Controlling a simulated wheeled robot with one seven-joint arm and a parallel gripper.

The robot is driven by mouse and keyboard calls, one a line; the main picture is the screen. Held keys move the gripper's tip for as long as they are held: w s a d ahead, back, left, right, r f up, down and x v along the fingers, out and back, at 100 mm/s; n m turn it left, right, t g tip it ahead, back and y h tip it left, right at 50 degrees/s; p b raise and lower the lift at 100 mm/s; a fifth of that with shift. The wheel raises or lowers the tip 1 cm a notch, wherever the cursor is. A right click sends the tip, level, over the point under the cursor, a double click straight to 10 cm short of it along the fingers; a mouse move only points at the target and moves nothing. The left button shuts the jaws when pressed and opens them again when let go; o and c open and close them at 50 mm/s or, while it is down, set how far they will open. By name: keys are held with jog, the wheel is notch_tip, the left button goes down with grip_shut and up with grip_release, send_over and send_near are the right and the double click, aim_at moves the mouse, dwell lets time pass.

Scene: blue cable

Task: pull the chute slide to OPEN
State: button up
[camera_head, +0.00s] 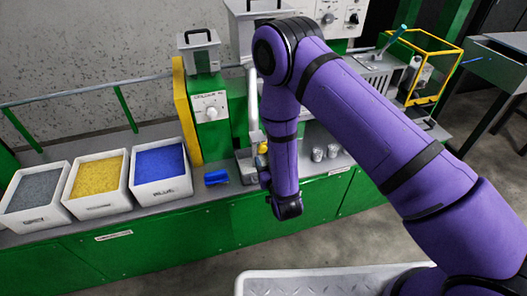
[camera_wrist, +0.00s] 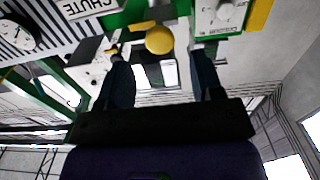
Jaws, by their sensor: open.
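A yellow round knob (camera_wrist: 159,40) shows in the wrist view, near a CHUTE label (camera_wrist: 91,6). It appears to be the chute slide's handle. My gripper (camera_wrist: 159,56) is open, with one dark finger on each side below the knob in the picture. The knob lies in line with the gap between the fingertips. I cannot tell whether the fingers touch it. In the head view a small yellow knob (camera_head: 262,147) shows just left of my purple forearm, which hides most of the chute area. The slide's position cannot be read.
Bins of grey (camera_head: 36,190), yellow (camera_head: 96,175) and blue granules (camera_head: 160,164) stand on the bench's left. A blue object (camera_head: 216,177) lies right of them. Metal cups (camera_head: 317,154) stand behind my forearm. A yellow-framed guard (camera_head: 430,65) is at the right.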

jog(key=v, duration=0.3)
jog(key=shift+s, duration=0.25)
jog(key=w+d+r+m+g+h, duration=0.15)
jog(key=w+r, duration=0.25)
jog(key=r, duration=0.4)
jog(key=w+d+r+g, duration=0.2)
jog(key=w+r, duration=0.3)
jog(key=r, duration=0.3)
jog(key=s+d+r+g, duration=0.1)
jog(key=s+d+r, duration=0.1)
jog(key=d+r, duration=0.35)
jog(key=s+d+r+g, duration=0.1)
jog(key=d+r+g, duration=0.1)
jog(key=r, duration=0.7)
jog(key=s+d+r+g+h, duration=0.2)
jog(key=s+d+r+g, duration=0.1)
jog(key=s+d+r, duration=0.75)
jog(key=s+d+r+m+g, duration=0.1)
jog(key=s+d+r, duration=0.1)
jog(key=s, duration=0.8)
jog(key=s+d+r+g+h, duration=0.1)
jog(key=s+d, duration=0.2)
jog(key=s, duration=0.7)
jog(key=shift+s+d+r+m+g, duration=0.25)
jog(key=shift+s+r+m+g, duration=0.1)
jog(key=shift+s+r, duration=0.05)
